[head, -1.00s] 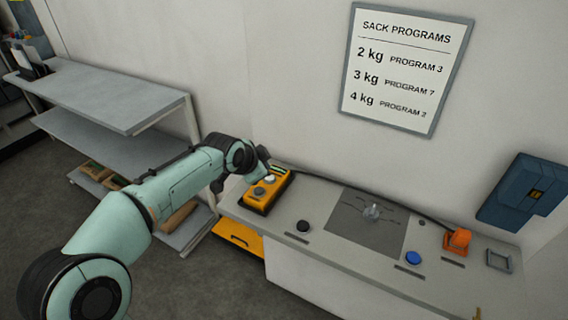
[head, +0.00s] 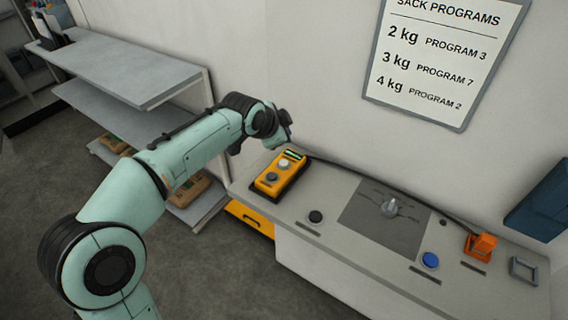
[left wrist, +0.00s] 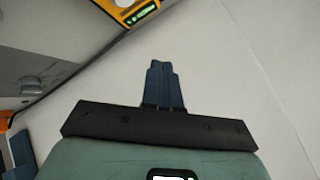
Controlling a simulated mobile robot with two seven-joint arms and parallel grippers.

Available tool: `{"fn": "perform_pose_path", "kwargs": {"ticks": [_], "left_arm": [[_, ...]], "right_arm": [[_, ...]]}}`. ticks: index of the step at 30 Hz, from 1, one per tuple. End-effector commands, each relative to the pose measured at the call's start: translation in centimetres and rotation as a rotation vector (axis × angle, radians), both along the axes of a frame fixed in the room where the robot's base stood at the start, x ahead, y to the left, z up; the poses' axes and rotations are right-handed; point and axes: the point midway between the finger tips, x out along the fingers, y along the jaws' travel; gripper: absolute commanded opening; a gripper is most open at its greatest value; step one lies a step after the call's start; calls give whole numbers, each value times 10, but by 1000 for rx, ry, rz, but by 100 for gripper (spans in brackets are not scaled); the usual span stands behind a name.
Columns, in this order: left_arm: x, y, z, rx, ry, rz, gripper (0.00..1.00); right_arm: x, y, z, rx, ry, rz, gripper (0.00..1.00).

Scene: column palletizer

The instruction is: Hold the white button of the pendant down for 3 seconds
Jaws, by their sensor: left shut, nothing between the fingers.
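The yellow pendant (head: 264,187) lies on the left end of the grey counter, with a small green display (head: 293,154) at its far end. Its white button (head: 284,164) is in plain view below the display, and a grey button (head: 271,177) is nearer. My left gripper (head: 288,136) is shut and empty, raised above the far end of the pendant and apart from it. In the left wrist view the closed dark fingers (left wrist: 161,66) point towards the wall, and the white button (left wrist: 123,3) is at the top edge, partly cut off. My right gripper is not in view.
The counter (head: 335,260) also bears a black button (head: 316,216), a blue button (head: 430,260), a dark plate with a knob (head: 389,207) and an orange device (head: 480,246). A cable runs along the wall. A shelf (head: 130,75) with sacks stands left.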

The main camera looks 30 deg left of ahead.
Motion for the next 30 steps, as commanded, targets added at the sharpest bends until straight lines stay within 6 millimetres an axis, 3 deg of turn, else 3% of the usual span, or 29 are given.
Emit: {"fn": "perform_pose_path", "kwargs": {"ticks": [9,15,30], "left_arm": [[-1,0,-51,0,4,0,0],[-1,0,-72,0,3,0,0],[0,0,-74,0,0,0,0]], "right_arm": [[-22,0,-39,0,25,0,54],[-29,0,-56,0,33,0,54],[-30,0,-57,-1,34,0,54]]}}
